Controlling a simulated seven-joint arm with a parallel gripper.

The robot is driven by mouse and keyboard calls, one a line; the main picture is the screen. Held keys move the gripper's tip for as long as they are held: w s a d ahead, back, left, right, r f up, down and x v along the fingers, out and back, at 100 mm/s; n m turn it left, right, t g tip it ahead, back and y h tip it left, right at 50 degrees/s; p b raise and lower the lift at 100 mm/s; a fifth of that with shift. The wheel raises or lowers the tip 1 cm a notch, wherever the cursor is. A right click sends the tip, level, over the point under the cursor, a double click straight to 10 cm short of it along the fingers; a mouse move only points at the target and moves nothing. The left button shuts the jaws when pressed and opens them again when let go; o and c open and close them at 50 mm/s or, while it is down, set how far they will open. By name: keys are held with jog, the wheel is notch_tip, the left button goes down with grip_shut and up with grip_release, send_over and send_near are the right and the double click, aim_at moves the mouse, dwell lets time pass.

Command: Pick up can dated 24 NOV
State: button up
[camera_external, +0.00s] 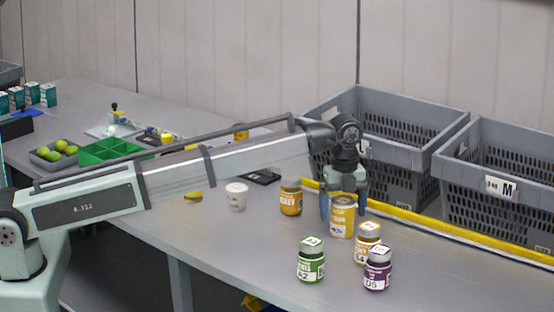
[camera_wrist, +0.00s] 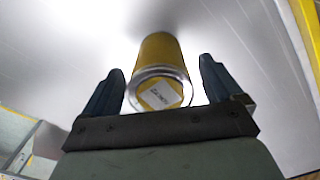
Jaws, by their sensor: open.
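A yellow can (camera_external: 342,218) with a white label stands upright on the grey table, and its label is too small to read surely in the outside view. In the wrist view the same yellow can (camera_wrist: 160,72) shows its silver rim and a white tag on its end; the tag's print is blurred. My gripper (camera_external: 342,205) points down over the can, with a finger on each side of it. In the wrist view my gripper (camera_wrist: 166,85) is open, with visible gaps between the fingers and the can.
Close by stand an amber jar (camera_external: 291,197), a yellow jar (camera_external: 368,244), a green jar (camera_external: 310,262) and a purple jar (camera_external: 377,270). A white cup (camera_external: 237,197) stands further left. Grey crates (camera_external: 400,118) line the back behind a yellow edge strip (camera_external: 450,240).

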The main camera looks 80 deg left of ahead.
notch_tip(320, 180, down, 2)
jog(key=shift+f, duration=0.25)
jog(key=c, duration=1.4)
